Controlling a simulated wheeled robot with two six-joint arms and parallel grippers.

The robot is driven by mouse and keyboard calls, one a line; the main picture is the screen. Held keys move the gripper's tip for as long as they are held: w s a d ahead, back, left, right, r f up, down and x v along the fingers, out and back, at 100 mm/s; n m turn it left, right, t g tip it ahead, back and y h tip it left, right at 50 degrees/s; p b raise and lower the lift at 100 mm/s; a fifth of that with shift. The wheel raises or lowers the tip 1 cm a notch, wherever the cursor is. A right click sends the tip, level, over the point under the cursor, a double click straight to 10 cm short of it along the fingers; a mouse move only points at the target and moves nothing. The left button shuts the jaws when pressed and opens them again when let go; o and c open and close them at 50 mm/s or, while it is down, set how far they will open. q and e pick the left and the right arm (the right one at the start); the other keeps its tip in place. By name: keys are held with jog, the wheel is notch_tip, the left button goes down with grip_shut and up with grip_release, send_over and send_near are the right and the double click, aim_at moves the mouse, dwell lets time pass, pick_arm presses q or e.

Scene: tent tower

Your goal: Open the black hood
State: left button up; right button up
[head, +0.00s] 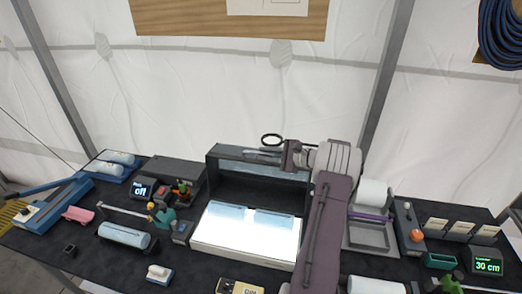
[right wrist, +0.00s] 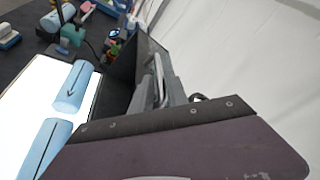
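The black hood (head: 257,186) stands raised at the back of a lit white panel (head: 246,237), its dark inner face toward me. The panel is uncovered and two pale blue pieces (head: 272,219) lie at its rear. In the right wrist view the hood (right wrist: 120,72) runs as a dark wall beside the glowing panel (right wrist: 30,85). My right gripper (head: 263,153) reaches in from the right, its grey fingers pointing left at the hood's top edge. The fingers (right wrist: 155,88) also show in the wrist view; whether they touch or grip the edge is unclear. My left gripper is out of view.
A white roll on a grey stand (head: 373,193) and a box with an orange knob (head: 408,229) stand right of my arm. Small tools, a display (head: 141,191) and a blue roll (head: 124,235) crowd the left. A white fabric wall is behind the table.

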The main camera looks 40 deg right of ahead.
jog(key=shift+x, duration=1.1)
jog(key=shift+s, duration=0.1)
grip_shut()
jog(key=shift+a, duration=0.1)
dwell(0.4)
